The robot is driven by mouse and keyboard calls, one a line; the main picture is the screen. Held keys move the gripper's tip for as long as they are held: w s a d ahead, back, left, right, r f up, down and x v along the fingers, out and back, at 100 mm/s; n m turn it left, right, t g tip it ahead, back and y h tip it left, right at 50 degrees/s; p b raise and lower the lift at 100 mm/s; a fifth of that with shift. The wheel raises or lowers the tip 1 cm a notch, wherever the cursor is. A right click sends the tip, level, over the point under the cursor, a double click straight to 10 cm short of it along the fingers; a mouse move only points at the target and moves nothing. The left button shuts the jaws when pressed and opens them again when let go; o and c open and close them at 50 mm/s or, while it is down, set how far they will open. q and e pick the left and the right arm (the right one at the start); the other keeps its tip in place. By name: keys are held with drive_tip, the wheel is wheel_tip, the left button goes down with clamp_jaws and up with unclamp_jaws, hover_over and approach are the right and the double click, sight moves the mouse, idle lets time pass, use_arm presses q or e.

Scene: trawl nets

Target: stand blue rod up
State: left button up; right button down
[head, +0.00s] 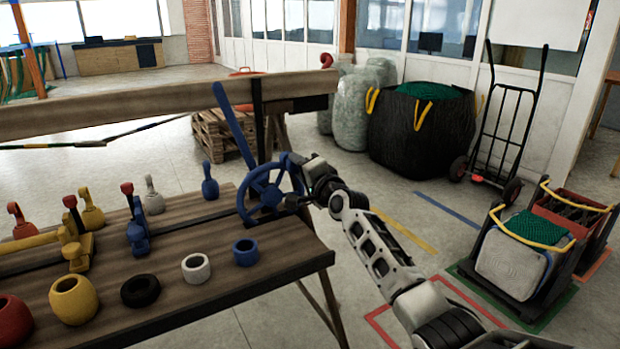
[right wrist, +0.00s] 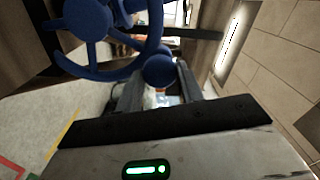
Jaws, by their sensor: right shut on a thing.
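The blue rod (head: 234,124) is a long bar, tilted with its top to the left; its lower end meets the blue handwheel (head: 248,207) near the table's right end. The wheel also shows close up in the right wrist view (right wrist: 95,72). My right gripper (head: 293,186) is at the wheel's right rim, well below and right of the rod's top. In the right wrist view its fingers are shut on a round blue knob (right wrist: 158,71) beside the rim. Whether the knob joins the wheel or the rod is hidden. My left gripper is not in view.
A wooden beam (head: 150,110) crosses behind the rod. Open floor lies right of the table, before the crates (head: 522,265).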

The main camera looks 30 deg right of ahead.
use_arm(q)
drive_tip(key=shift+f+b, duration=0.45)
drive_tip(key=shift+b, duration=0.6)
use_arm(e)
drive_tip(key=d+f+m, duration=0.2)
drive_tip(key=m, duration=0.1)
drive_tip(key=shift+w+d+m, duration=0.1)
drive_tip(key=shift+d+m, duration=0.2)
drive_tip(key=shift+d, duration=0.05)
drive_tip(key=shift+f, duration=0.1)
drive_tip(key=c, duration=0.9)
unclamp_jaws()
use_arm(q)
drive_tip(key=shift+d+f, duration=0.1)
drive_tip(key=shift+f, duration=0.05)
